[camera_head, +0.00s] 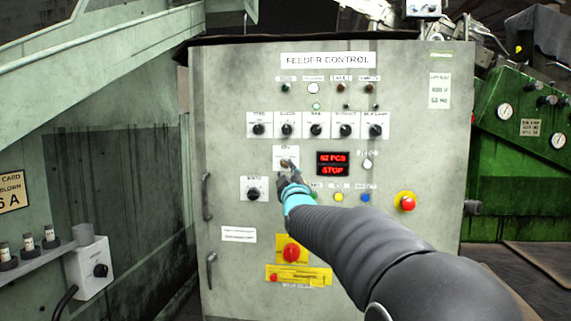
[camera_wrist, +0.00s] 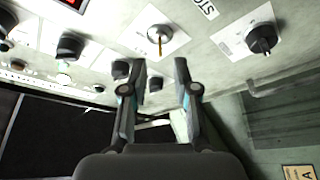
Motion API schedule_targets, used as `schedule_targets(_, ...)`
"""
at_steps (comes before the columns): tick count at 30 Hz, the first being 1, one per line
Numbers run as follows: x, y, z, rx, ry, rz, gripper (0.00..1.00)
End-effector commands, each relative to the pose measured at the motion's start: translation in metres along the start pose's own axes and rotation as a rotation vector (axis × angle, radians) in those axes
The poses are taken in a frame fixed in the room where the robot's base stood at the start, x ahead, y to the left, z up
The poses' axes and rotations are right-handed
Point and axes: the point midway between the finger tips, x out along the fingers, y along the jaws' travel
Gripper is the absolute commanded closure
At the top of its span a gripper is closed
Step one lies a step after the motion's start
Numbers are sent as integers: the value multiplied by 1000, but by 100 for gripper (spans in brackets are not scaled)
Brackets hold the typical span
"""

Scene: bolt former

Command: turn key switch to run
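The key switch (camera_head: 286,160) is on a white plate on the grey feeder control cabinet, left of the red display. My gripper (camera_head: 287,176) is in front of it and partly covers it in the head view. In the wrist view the key switch (camera_wrist: 160,38) is a round metal face with a thin brass-coloured key, near the top of the picture. My gripper (camera_wrist: 160,66) is open there, with two dark fingers apart and nothing between them. The key appears beyond the fingertips; I see no contact. The switch's position markings are too small to read.
A black knob (camera_head: 254,194) sits lower left of the key switch. A row of knobs (camera_head: 316,130) is above. The red display (camera_head: 333,164) reads "STOP". A red emergency button (camera_head: 407,203) and a red rotary switch (camera_head: 291,252) are on the same panel.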

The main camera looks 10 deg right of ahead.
Motion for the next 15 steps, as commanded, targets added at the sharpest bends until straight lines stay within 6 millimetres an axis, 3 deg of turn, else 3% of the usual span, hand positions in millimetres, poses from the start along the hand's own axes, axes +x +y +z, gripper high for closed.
schedule_targets(6, 36, 0, -1, 0, 0, -1, 71)
schedule_targets(15, 55, 0, 0, 0, -1, -2, 71)
